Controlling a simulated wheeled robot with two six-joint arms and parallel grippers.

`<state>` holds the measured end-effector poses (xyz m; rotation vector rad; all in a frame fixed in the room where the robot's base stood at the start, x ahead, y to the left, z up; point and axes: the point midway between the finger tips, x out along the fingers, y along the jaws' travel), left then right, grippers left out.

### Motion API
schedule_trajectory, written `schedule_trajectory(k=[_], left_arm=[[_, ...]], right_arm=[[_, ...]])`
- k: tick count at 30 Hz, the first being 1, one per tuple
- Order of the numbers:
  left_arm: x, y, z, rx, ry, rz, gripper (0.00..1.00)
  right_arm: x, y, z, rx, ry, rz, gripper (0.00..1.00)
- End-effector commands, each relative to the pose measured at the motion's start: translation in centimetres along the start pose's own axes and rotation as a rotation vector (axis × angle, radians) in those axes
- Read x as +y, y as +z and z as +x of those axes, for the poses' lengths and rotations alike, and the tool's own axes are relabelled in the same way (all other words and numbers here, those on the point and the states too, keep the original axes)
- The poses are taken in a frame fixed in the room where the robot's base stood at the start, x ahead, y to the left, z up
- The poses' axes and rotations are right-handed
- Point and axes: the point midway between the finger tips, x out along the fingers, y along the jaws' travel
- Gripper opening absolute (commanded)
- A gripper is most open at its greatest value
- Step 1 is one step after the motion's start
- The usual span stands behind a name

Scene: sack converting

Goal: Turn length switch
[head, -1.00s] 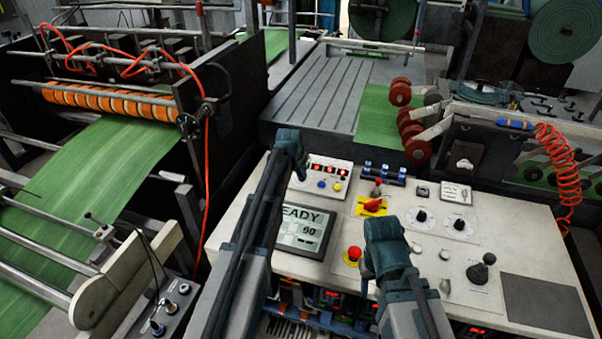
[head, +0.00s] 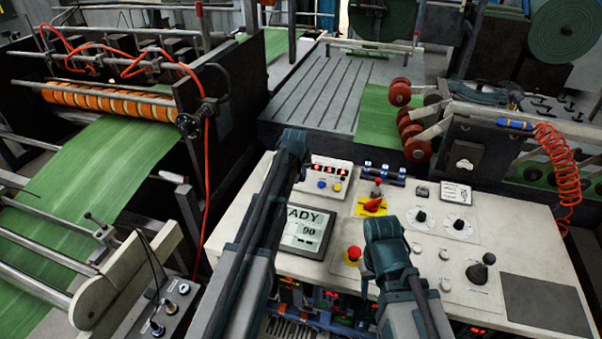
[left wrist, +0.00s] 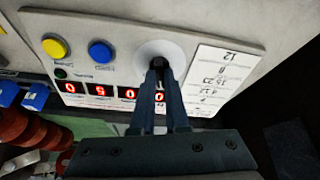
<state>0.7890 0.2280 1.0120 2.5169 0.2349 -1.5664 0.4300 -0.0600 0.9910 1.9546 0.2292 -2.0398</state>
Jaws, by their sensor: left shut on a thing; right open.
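The length switch (left wrist: 160,65) is a small black knob on a round white dial on the grey counter box. My left gripper (left wrist: 158,75) is shut on the knob in the left wrist view, its two fingers straddling it. In the head view the left gripper (head: 293,148) is over the left end of the counter box (head: 325,174), and its wrist hides the knob. A white label card (left wrist: 215,78) with printed numbers lies beside the dial. My right gripper (head: 368,272) is open and empty above the console's front part; its fingertips are mostly hidden.
Beside the dial are a blue button (left wrist: 101,52), a yellow button (left wrist: 55,47) and red digits (left wrist: 97,90). The console also carries a display (head: 305,232), a red emergency button (head: 353,254), a red-handled switch on yellow (head: 373,206) and a black joystick (head: 478,272).

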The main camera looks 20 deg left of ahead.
Motion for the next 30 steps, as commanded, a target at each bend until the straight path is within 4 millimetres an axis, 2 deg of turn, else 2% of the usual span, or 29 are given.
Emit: schedule_trajectory(k=[4,5,6,9,10,22,30], left_arm=[[0.0,0.1,0.0,-0.002,0.000,0.001,0.00],[0.0,0.1,0.0,-0.002,0.000,0.001,0.14],[0.0,0.1,0.0,-0.002,0.000,0.001,0.21],[0.0,0.1,0.0,-0.002,0.000,0.001,0.39],[0.0,0.1,0.0,-0.002,0.000,0.001,0.42],[0.0,0.0,-0.3,-0.001,0.000,0.002,0.42],[0.0,-0.1,-2.8,-0.001,0.000,0.002,0.42]], right_arm=[[0.0,0.0,0.0,0.000,0.000,0.000,0.50],[0.0,0.0,0.0,0.000,0.000,0.000,0.50],[0.0,0.0,0.0,0.000,0.000,0.000,0.50],[0.0,0.0,0.0,0.000,0.000,0.000,0.50],[0.0,0.0,0.0,0.000,0.000,0.000,0.50],[0.0,0.0,-0.3,0.000,0.000,0.000,0.50],[0.2,0.1,-2.5,0.000,0.000,-0.001,0.50]])
